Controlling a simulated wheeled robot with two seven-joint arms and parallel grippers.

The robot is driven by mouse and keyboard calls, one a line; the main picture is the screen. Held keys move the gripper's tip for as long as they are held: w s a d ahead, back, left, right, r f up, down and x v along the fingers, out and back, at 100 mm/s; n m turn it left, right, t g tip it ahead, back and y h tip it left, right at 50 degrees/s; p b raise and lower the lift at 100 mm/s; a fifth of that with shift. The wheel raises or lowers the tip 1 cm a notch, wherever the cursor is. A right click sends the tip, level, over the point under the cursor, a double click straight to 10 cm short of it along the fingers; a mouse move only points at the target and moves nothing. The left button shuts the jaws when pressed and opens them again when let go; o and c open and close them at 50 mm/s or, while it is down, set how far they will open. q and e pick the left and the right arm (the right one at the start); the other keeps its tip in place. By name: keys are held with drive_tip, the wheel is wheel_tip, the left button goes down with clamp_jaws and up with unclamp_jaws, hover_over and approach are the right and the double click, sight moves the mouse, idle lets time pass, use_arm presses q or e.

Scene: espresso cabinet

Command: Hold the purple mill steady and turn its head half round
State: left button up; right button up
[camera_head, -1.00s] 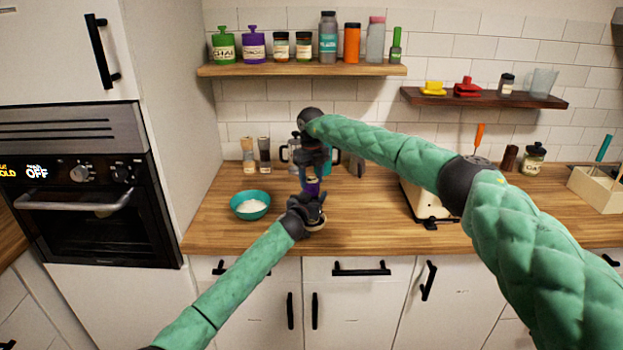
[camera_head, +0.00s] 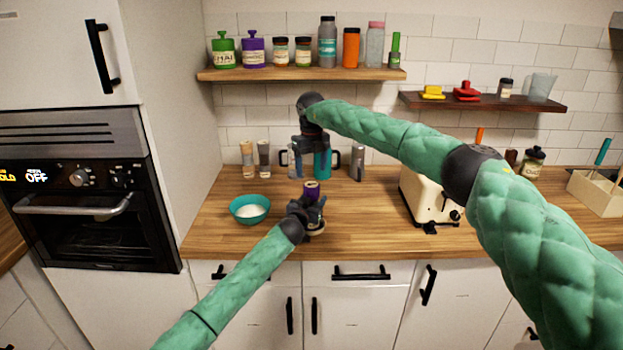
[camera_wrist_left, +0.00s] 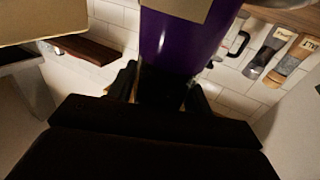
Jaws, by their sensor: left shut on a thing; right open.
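The purple mill (camera_head: 311,188) stands upright on the wooden counter, with its purple top showing above my left gripper. My left gripper (camera_head: 308,212) is shut around its lower body. In the left wrist view the mill's shiny purple side (camera_wrist_left: 180,45) rises between the fingers, with a tan band across it. My right gripper (camera_head: 309,170) is open and empty, pointing down above the mill and apart from it. The mill's lower part is mostly hidden by my left gripper in the head view.
A teal bowl (camera_head: 250,209) of white contents stands left of the mill. Behind are a teal container (camera_head: 322,164), a grey mill (camera_head: 357,163) and two small shakers (camera_head: 264,158). A cream toaster-like appliance (camera_head: 425,197) is at right. A shelf (camera_head: 300,73) hangs above my right gripper.

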sight(311, 184)
use_arm(q)
drive_tip(key=shift+a, duration=0.1)
use_arm(e)
wheel_tip(311, 184, up, 6)
drive_tip(key=shift+r, duration=0.1)
use_arm(q)
drive_tip(key=o, duration=1.4)
drive_tip(key=shift+f, duration=0.1)
use_arm(e)
drive_tip(key=shift+w, duration=0.1)
